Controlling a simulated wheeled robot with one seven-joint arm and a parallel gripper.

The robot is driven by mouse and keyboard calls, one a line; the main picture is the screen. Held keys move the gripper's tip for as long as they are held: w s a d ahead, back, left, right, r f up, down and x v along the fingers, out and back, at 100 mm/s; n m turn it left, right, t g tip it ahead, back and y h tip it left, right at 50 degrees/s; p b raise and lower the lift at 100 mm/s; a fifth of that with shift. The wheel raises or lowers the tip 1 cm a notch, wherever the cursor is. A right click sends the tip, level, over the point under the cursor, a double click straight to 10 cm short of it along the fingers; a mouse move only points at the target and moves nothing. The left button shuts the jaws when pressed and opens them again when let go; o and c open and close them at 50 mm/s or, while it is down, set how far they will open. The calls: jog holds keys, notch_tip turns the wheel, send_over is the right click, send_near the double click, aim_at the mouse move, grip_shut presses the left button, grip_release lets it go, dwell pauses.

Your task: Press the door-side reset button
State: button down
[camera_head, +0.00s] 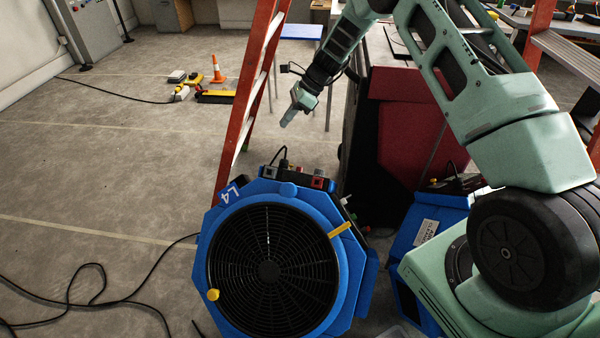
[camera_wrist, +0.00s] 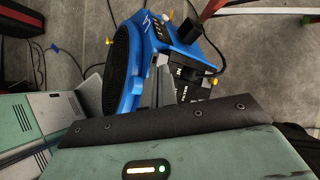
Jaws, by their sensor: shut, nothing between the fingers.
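A blue drying fan (camera_head: 345,268) labelled L4 stands on the floor in the head view, its round black grille facing the camera. I cannot tell which part is the reset button. My gripper (camera_head: 289,121) is shut and empty, pointing down above and behind the fan's top, apart from it. The fan (camera_wrist: 130,92) also shows in the wrist view, with its dark panel beside the grille.
A red ladder (camera_head: 249,85) stands close behind the fan. A second blue fan (camera_head: 408,240) sits to the right, near my base. Black cable (camera_head: 95,290) lies on the floor at the left. An orange cone (camera_head: 218,70) stands farther back. The left floor is mostly clear.

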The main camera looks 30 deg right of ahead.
aim_at(299, 169)
jog(key=w+d+f+m+t+b, duration=0.1)
jog(key=w+d+f+m, duration=0.2)
jog(key=d+f, duration=0.6)
jog(key=shift+d+m+t, duration=0.3)
jog(key=shift+d+m, duration=0.2)
jog(key=shift+m, duration=0.7)
jog(key=shift+f, duration=0.15)
jog(key=shift+s+a+f, duration=1.15)
jog(key=shift+s+f, duration=0.05)
jog(key=shift+f, duration=0.25)
jog(key=shift+s+a+f, duration=1.15)
jog(key=shift+f, duration=0.25)
jog(key=shift+s+a+f, duration=0.1)
jog(key=shift+s+a+f, duration=0.1)
jog(key=shift+a+f, duration=0.05)
jog(key=shift+f, duration=0.05)
jog(key=shift+s+a+f, duration=0.25)
jog(key=shift+s+f, duration=0.05)
jog(key=shift+f, duration=0.05)
jog(key=shift+w+d+r, duration=0.5)
jog(key=shift+w+r, duration=0.05)
jog(key=shift+r, duration=0.1)
